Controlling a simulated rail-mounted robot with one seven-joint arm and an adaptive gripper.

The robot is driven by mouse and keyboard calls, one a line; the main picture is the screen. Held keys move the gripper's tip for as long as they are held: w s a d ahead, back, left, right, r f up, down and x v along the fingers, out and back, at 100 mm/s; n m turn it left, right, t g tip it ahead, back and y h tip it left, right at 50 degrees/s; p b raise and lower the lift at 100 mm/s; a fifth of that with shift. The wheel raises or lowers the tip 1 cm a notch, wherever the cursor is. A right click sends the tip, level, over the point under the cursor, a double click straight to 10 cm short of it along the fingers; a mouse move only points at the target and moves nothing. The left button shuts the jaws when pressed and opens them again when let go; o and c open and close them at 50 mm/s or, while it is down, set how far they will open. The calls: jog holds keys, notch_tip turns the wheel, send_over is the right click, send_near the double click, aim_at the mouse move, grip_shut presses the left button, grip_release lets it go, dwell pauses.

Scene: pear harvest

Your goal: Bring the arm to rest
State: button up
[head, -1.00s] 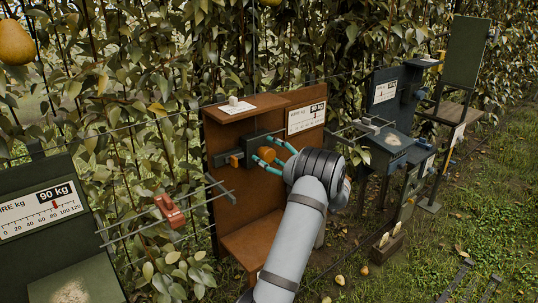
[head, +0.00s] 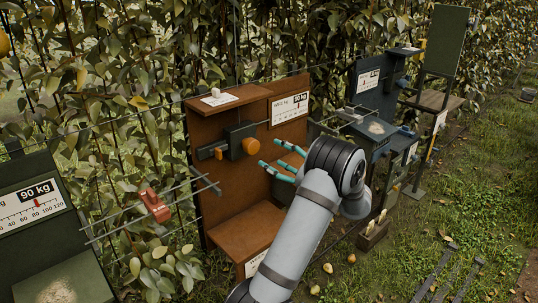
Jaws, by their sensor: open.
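My gripper (head: 280,166) has teal fingers spread apart and nothing between them. It stands in front of the rusty brown panel (head: 228,180), to the right of and slightly below an orange knob (head: 250,146) on a dark block (head: 234,138). A gap shows between the fingertips and the knob. My arm reaches up from the bottom middle of the head view, with its dark wrist joint right of the fingers. The arm hides part of the panel's right side and the ground behind it.
A wire with a red clamp (head: 155,205) runs left of the panel. A green panel with a 90 kg scale (head: 36,205) stands at far left. Dark blue stations (head: 375,88) stand behind to the right.

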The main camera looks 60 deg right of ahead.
aim_at(255, 147)
jog(key=shift+s+a, duration=0.1)
jog(key=shift+s, duration=0.1)
jog(key=shift+w, duration=0.1)
jog(key=x, duration=1.2)
jog(key=shift+f, duration=0.1)
